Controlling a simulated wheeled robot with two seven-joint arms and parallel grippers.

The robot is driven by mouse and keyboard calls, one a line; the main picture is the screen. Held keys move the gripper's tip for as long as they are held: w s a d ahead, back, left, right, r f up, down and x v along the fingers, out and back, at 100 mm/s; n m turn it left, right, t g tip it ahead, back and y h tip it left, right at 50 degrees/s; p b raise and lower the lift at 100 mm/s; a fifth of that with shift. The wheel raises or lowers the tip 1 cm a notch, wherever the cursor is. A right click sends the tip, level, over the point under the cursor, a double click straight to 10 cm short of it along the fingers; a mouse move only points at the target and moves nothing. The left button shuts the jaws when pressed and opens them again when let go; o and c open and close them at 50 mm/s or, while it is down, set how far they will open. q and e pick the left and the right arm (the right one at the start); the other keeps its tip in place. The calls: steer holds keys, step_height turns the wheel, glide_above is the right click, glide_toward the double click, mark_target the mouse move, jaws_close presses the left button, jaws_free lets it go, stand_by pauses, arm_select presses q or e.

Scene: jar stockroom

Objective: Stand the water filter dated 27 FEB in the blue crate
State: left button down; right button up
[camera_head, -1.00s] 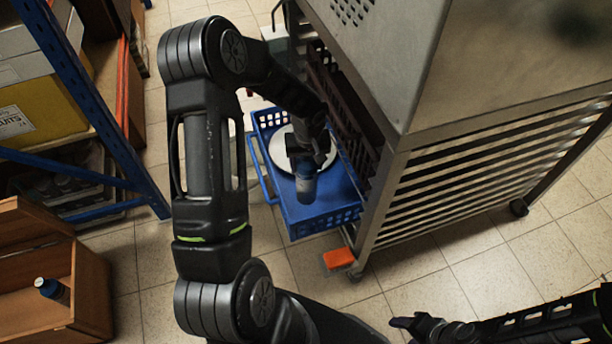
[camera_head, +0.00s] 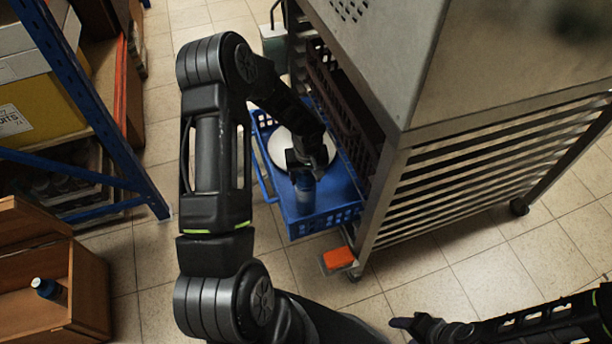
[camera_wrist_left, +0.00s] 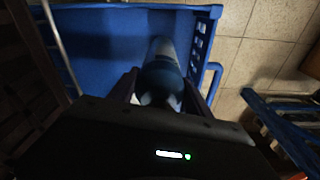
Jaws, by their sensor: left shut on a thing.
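My left gripper (camera_head: 303,172) is shut on a water filter (camera_head: 305,192) with a blue top and a paler body, held over or inside the blue crate (camera_head: 308,228). In the left wrist view, the filter (camera_wrist_left: 163,60) extends from between the fingers, over the blue crate (camera_wrist_left: 95,70) near one side wall. I cannot tell if it touches the crate floor, and no date is readable. My right gripper (camera_head: 402,323) is low at the right, far from the crate; its jaw state is unclear.
A white round plate (camera_head: 264,152) lies in the crate behind my gripper. A metal rack (camera_head: 395,190) stands close on the right, with an orange block (camera_head: 339,258) by its foot. A similar blue-capped filter (camera_head: 46,289) lies in a wooden box (camera_head: 88,290) at the left.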

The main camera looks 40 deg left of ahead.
arm_select(q)
steer(key=shift+w+r, duration=0.1)
steer(key=shift+c, duration=2.3)
jaws_free()
steer(key=shift+r, duration=0.3)
steer(key=r, duration=0.3)
steer(key=r+p, duration=0.1)
steer(key=r, duration=0.3)
steer(key=s+d+r, duration=0.1)
steer(key=r, duration=0.3)
steer(key=shift+s+r+p, duration=0.1)
steer(key=shift+r+p, duration=0.05)
steer(key=shift+p, duration=0.25)
